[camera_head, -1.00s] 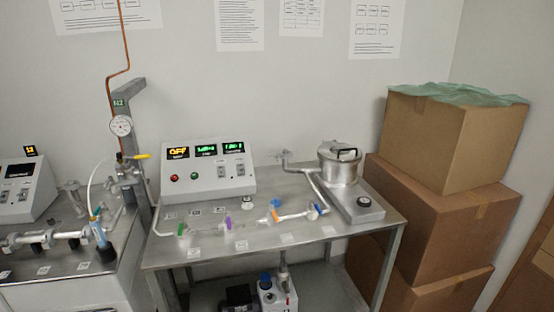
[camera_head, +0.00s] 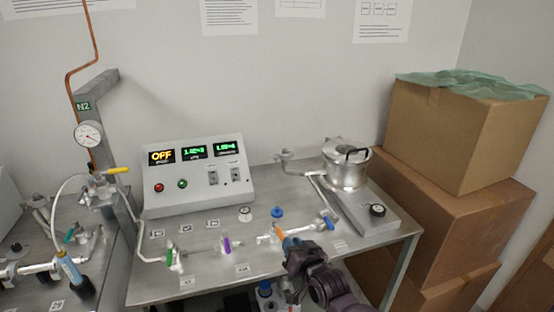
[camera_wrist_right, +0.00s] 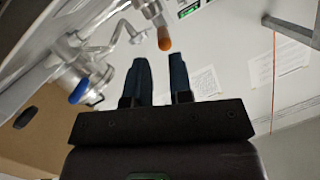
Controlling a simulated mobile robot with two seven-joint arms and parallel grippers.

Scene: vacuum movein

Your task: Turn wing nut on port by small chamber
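The small chamber (camera_head: 346,165) is a silver pot with a black-handled lid at the right of the bench. A metal port fitting (camera_head: 284,156) stands to its left, on a pipe to the chamber; its wing nut is too small to make out clearly. My right gripper (camera_head: 289,241) is at the bench's front edge, beside the orange valve handle (camera_head: 281,235) and well short of the port. In the right wrist view its two dark fingers (camera_wrist_right: 160,62) are apart with nothing between them. The orange handle (camera_wrist_right: 164,40) shows just beyond the fingertips. My left gripper is not in view.
Valves with blue (camera_head: 329,223), purple (camera_head: 227,244) and green (camera_head: 170,257) handles line the front of the bench. A control box (camera_head: 198,178) stands behind. Stacked cardboard boxes (camera_head: 465,135) close off the right side. A blue knob (camera_head: 277,212) sits near the pipe.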

